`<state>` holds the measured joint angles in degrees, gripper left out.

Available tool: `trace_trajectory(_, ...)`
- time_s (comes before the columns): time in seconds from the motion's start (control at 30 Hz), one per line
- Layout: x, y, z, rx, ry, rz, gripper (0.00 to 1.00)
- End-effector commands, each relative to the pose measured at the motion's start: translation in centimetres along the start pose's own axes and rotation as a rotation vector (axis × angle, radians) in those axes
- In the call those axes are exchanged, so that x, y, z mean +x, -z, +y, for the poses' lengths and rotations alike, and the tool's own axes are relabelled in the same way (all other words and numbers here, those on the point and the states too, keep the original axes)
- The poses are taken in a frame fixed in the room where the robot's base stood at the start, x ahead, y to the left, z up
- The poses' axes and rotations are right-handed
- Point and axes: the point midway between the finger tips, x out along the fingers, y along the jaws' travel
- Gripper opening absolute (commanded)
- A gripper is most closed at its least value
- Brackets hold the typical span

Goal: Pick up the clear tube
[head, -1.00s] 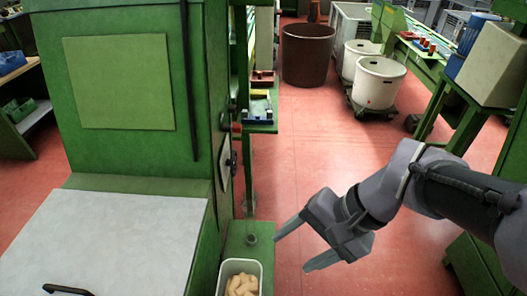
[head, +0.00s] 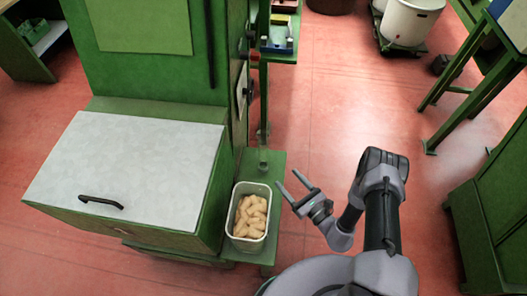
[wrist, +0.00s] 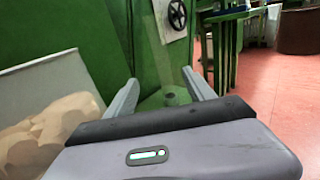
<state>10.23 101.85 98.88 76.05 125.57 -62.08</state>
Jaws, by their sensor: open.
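The clear tube (head: 263,160) is small and see-through and stands on a green ledge (head: 275,176), just behind a white bin. In the wrist view a small greyish round shape, likely the tube (wrist: 170,96), shows between the fingers and beyond them. My gripper (head: 288,179) is open and empty. In the head view its fingers point left and up toward the tube, a short way to its right and apart from it. My gripper (wrist: 160,80) also shows in the wrist view with its fingers spread. The tube's lower part is hard to make out.
The white bin (head: 236,230) full of cork stoppers (head: 251,216) stands on the ledge, close left of my gripper. A green machine (head: 150,85) with a grey-white lid (head: 130,165) rises at the left.

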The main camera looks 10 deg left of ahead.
Motion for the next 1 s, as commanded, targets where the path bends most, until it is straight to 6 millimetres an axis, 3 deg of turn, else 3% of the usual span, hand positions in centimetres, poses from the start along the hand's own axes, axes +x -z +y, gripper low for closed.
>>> trace_trajectory(0.3, 9.1, 0.2, 0.3, -0.003, -0.009, -0.005, 0.62)
trace_trajectory(0.73, 15.8, 0.2, -0.3, 0.000, -0.009, -0.002, 0.62)
trace_trajectory(1.0, 16.3, -0.1, -0.3, 0.002, -0.007, -0.002, 0.60)
